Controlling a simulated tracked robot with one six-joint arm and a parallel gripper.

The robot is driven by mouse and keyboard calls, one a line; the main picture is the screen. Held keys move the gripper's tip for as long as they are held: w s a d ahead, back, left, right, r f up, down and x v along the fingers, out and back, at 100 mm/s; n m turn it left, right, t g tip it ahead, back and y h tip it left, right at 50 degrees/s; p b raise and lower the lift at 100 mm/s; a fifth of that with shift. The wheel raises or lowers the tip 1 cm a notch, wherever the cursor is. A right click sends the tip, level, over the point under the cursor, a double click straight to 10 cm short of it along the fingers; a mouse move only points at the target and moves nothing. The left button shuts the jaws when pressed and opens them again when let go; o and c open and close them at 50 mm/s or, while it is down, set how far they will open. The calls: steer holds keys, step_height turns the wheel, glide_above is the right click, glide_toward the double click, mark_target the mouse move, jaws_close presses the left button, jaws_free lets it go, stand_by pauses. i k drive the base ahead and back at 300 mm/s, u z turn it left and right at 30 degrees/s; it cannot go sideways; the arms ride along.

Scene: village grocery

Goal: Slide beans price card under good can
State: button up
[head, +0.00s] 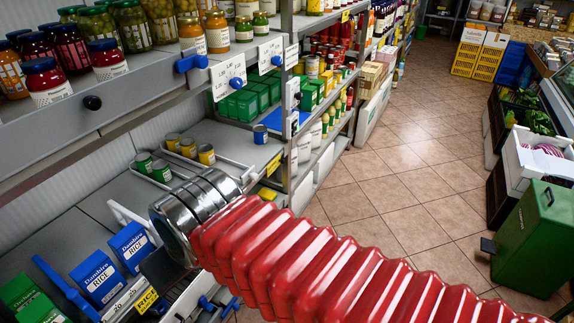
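Several small cans stand on the grey middle shelf (225,140). Two green cans (161,171) and several yellow-labelled cans (206,154) are grouped at the left between low dividers. A lone blue can (260,134) stands upright nearer the right end. I cannot tell which is the good can. No card readable as beans shows; a yellow card reading RICE (146,299) is on the lower shelf edge. My red ribbed arm with a metal cuff reaches in front of the shelf. The gripper's fingers cannot be made out; a dark piece shows below the cuff.
Blue rice boxes (98,279) stand on the lower shelf. Jars (44,82) line the upper shelf, with white price cards (229,75) and blue clips along its edge. The tiled aisle (390,180) is clear. A green bin (537,235) and a white crate (525,185) stand right.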

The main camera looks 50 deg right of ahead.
mark_target(271, 167)
steer(key=k, duration=1.3)
steer(key=z, duration=0.4)
steer(key=i, duration=0.5)
steer(key=z, duration=0.5)
steer(key=i, duration=1.45)
steer(key=u, duration=0.6)
